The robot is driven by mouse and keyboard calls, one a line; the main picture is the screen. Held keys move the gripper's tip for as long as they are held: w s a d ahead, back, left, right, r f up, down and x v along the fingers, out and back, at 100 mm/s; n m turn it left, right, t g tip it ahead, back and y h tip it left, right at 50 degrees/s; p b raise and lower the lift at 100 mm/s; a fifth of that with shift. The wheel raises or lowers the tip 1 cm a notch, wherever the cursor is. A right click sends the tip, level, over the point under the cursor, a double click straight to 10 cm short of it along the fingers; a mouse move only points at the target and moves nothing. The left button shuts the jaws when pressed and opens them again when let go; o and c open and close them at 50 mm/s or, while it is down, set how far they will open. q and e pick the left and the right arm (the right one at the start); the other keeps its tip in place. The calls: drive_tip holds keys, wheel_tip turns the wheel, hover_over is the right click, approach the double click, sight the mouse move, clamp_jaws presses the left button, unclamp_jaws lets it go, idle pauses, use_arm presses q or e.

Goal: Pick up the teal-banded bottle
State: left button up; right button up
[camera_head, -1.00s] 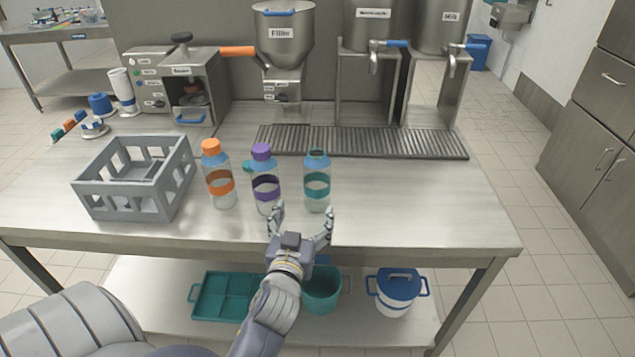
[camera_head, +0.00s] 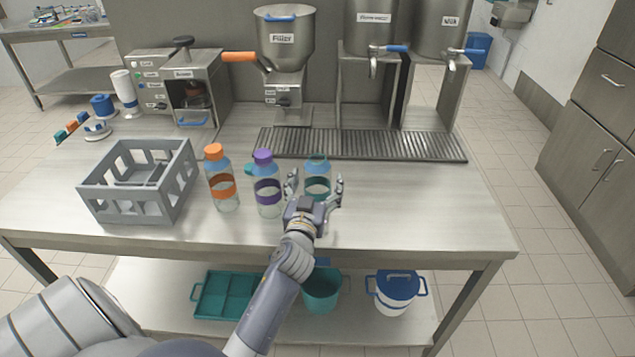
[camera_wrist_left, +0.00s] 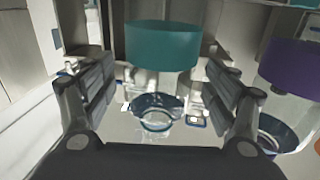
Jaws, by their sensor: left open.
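The teal-banded bottle (camera_head: 318,167) stands upright near the front of the steel table, without a visible cap. My left gripper (camera_head: 315,187) is open and empty just in front of it, with its fingers to either side of the lower bottle. In the left wrist view, the teal-banded bottle (camera_wrist_left: 160,47) shows between the two spread fingers of my left gripper (camera_wrist_left: 158,82), apart from both. My gripper partly hides the bottle's lower part in the head view. My right gripper is not in view.
A purple-banded bottle (camera_head: 267,190) stands close to the left of my gripper, with an orange-banded bottle (camera_head: 221,186) further left. A grey crate (camera_head: 178,208) sits at the left. A drip grate (camera_head: 370,146) lies behind. The table's right side (camera_head: 430,205) is clear.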

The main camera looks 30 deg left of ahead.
use_arm(q)
drive_tip(key=shift+x, duration=0.85)
drive_tip(key=shift+f, duration=0.1)
drive_tip(key=shift+s, duration=0.1)
drive_tip(key=shift+c, duration=0.3)
drive_tip(key=c, duration=1)
drive_tip(key=shift+o, duration=0.2)
